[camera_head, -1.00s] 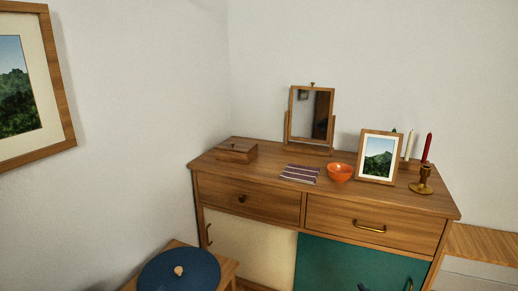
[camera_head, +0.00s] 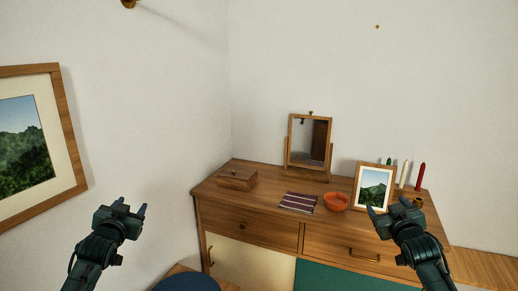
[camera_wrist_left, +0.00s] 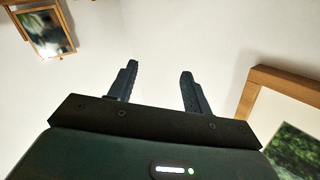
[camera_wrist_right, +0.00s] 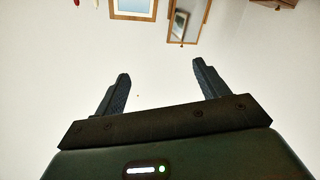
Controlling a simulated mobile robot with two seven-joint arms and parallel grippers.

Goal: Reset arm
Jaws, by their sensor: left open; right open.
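My left gripper (camera_head: 129,208) is raised at the lower left of the head view, in front of the white wall. It is open and empty, with its two fingers apart in the left wrist view (camera_wrist_left: 156,85). My right gripper (camera_head: 390,212) is raised at the lower right of the head view, in front of part of the dresser. It is open and empty, with its fingers apart in the right wrist view (camera_wrist_right: 160,85).
A wooden dresser (camera_head: 270,240) stands in the corner. On it are a wooden box (camera_head: 238,179), a striped cloth (camera_head: 298,202), an orange bowl (camera_head: 335,202), a mirror (camera_head: 309,141), a framed picture (camera_head: 372,186) and candles (camera_head: 420,177). A large framed picture (camera_head: 70,130) hangs at left.

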